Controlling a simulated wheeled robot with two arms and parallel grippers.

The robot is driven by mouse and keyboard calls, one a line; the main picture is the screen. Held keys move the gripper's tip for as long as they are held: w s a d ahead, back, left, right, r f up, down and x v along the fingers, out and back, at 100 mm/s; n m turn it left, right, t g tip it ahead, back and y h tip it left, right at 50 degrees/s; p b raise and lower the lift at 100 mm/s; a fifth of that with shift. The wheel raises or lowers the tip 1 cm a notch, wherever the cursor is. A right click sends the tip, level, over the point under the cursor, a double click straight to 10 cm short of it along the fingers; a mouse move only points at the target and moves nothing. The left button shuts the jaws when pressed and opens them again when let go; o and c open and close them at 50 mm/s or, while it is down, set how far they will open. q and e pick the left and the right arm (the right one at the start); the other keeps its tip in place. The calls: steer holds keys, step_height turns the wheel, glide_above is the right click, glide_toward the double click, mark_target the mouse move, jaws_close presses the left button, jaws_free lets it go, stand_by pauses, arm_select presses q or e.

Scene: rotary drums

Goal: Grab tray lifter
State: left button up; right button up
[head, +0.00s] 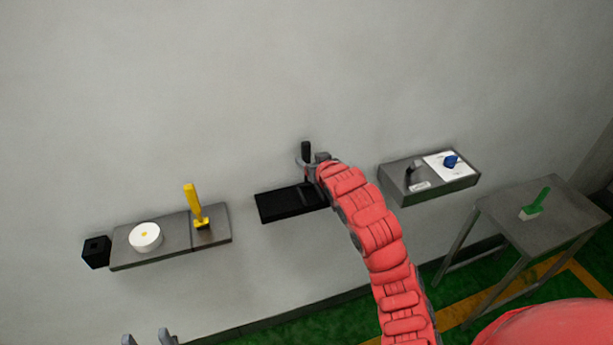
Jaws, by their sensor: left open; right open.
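The tray lifter appears to be the tool with the upright black handle (306,150) at the black wall shelf (272,207) in the middle. My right gripper (307,163), at the end of the red arm, is at this handle. Its open fingers seem to lie on either side of the handle; contact cannot be made out. The gripper and arm hide the handle's lower part and the shelf's right end. My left gripper (147,338) shows only as two grey fingertips, spread apart and empty, at the bottom edge.
The left shelf (160,252) holds a white disc (145,237) and a yellow-handled tool (194,202); a black box (96,252) adjoins it. The right shelf (439,194) holds a blue object (451,161) on a white sheet. A green brush (536,203) lies on a grey table (560,225).

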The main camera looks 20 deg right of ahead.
mark_target(307, 156)
steer(key=shift+p+x, duration=0.5)
steer(key=shift+x, duration=1)
jaws_close()
stand_by(0.4)
